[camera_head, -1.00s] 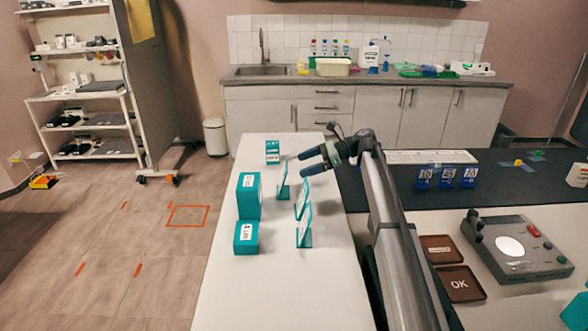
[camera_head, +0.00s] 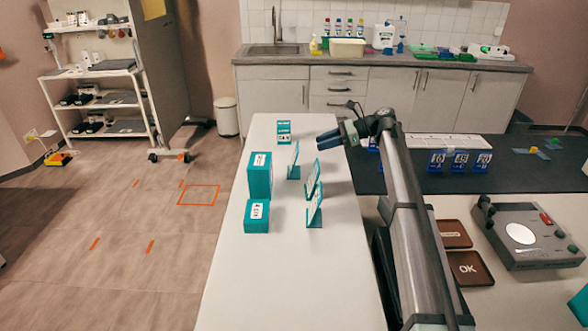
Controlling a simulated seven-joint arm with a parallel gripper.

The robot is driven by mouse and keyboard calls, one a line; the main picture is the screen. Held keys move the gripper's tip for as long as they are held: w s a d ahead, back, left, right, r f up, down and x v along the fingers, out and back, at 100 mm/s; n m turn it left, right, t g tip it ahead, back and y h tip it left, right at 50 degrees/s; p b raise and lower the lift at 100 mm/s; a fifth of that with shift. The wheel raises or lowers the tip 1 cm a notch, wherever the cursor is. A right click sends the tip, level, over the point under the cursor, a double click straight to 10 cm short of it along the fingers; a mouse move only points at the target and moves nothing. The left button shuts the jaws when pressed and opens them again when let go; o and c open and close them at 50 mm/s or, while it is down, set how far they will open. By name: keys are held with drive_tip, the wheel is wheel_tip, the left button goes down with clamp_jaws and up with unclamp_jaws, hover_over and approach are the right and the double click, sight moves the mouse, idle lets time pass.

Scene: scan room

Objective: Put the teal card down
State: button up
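My gripper (camera_head: 320,140) hangs above the right side of the white table. Its dark fingers point left, look slightly apart, and no card shows between them. A teal card (camera_head: 294,160) stands upright just left of and below the fingertips in the picture, with a gap to them. Two more tilted teal cards with white faces stand nearer, a middle card (camera_head: 313,176) and a front card (camera_head: 314,206). Another small teal piece with a white label (camera_head: 284,131) stands farther back. Which one the task means cannot be told.
A tall teal box (camera_head: 260,175) and a low teal box (camera_head: 256,216) stand left of the cards on the white table (camera_head: 280,285). The near table is bare. A dark mat with blue number blocks (camera_head: 460,161) and a grey device (camera_head: 528,236) lie to the right.

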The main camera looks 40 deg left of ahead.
wheel_tip(320, 180, up, 11)
drive_tip(key=s+f+n+t, duration=0.6)
drive_tip(key=s+t, duration=0.3)
drive_tip(key=s+d+r+n+t+y, duration=0.1)
drive_tip(key=s+d+r+n+t, duration=0.4)
drive_tip(key=n+t, duration=0.45)
approach(296, 151)
drive_tip(key=shift+g, duration=0.25)
drive_tip(key=x, duration=1)
drive_tip(key=shift+w+f, duration=0.2)
drive_tip(key=shift+f, duration=0.15)
